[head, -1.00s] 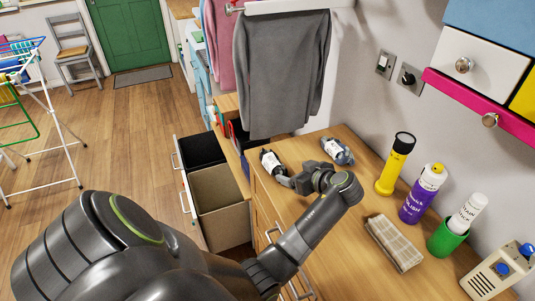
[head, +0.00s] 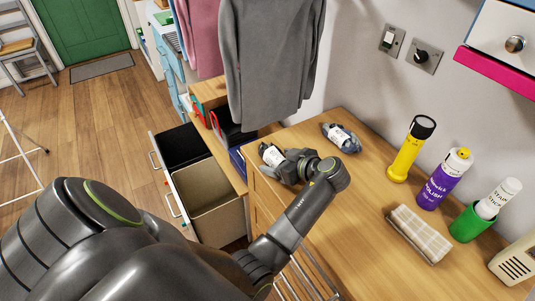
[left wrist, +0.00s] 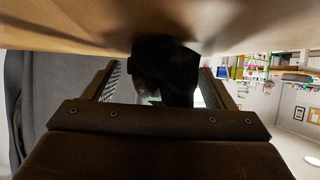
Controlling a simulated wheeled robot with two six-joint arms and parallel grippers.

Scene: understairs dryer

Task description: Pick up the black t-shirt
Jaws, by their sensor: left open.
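A small dark bundle with a white label, which looks like the black t-shirt (head: 271,155), lies near the left edge of the wooden counter, partly hidden by my gripper. My left gripper (head: 288,168) is at its near side, low over the counter. In the left wrist view, a black shape that seems to be the same bundle (left wrist: 165,68) shows between the two spread fingers, against the wood surface. The fingers are open; whether they touch it I cannot tell. My right gripper is not in view.
A grey-blue labelled bundle (head: 342,137) lies to the right on the counter (head: 350,215). A grey garment (head: 270,65) hangs above. An open drawer bin (head: 205,190) is left.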

